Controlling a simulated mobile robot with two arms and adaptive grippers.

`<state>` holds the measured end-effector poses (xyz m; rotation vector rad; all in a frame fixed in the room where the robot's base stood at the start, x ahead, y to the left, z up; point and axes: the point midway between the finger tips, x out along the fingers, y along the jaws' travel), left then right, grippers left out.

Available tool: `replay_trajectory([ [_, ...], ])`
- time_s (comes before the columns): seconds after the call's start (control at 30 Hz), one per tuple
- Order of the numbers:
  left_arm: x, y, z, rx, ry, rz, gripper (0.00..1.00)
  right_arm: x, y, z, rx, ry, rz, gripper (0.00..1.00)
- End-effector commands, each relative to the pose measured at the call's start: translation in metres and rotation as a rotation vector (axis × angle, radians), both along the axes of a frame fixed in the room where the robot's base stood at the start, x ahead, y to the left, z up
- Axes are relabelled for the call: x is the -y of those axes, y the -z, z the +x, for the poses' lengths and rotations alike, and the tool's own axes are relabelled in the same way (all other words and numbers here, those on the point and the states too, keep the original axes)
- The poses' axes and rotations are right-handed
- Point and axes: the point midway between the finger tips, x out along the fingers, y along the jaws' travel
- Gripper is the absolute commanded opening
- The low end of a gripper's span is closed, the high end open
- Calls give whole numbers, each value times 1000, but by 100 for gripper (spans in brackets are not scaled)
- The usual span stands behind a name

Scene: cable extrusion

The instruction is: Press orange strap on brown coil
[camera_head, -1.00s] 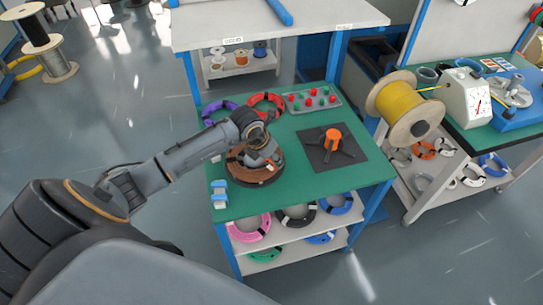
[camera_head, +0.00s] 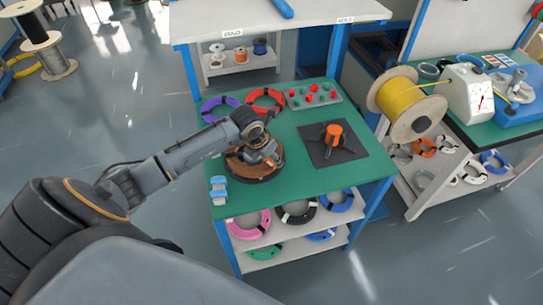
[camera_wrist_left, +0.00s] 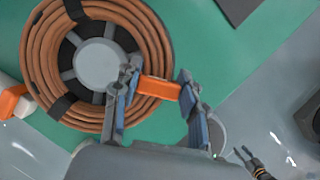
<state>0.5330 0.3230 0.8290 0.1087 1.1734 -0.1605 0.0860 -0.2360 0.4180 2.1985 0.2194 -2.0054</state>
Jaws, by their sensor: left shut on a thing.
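The brown coil (camera_head: 236,166) lies flat on the green table top, wound on a grey hub. It fills the upper left of the wrist view (camera_wrist_left: 42,50), with several black bands around it. My left gripper (camera_head: 268,152) is at the coil's right side. In the wrist view its fingers (camera_wrist_left: 158,100) stand either side of the orange strap (camera_wrist_left: 159,89), shut on it. The strap lies across the coil's outer edge; whether it is pressed flat is not clear. A small dark forked part with an ochre band (camera_wrist_left: 247,160) looks like my right gripper, its prongs apart.
A black mat (camera_head: 318,153) with an orange-topped stand (camera_head: 334,134) lies to the right. Purple (camera_head: 213,104) and red (camera_head: 264,98) coils and a button panel (camera_head: 313,97) are behind. Blue-white blocks (camera_head: 218,190) sit at the front left. The table's front right is clear.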

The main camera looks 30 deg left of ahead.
Motion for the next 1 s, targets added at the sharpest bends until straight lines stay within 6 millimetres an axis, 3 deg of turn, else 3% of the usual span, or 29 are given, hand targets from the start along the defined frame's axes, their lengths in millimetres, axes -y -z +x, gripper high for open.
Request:
replay_trajectory([
  [0.2, 0, 10, 0, 0, 0, 0, 24, -1, 9, 0, 0, 0, 1, 40],
  [1.0, 0, 15, 0, 0, 0, 0, 24, -3, 14, 0, 0, 1, 3, 40],
])
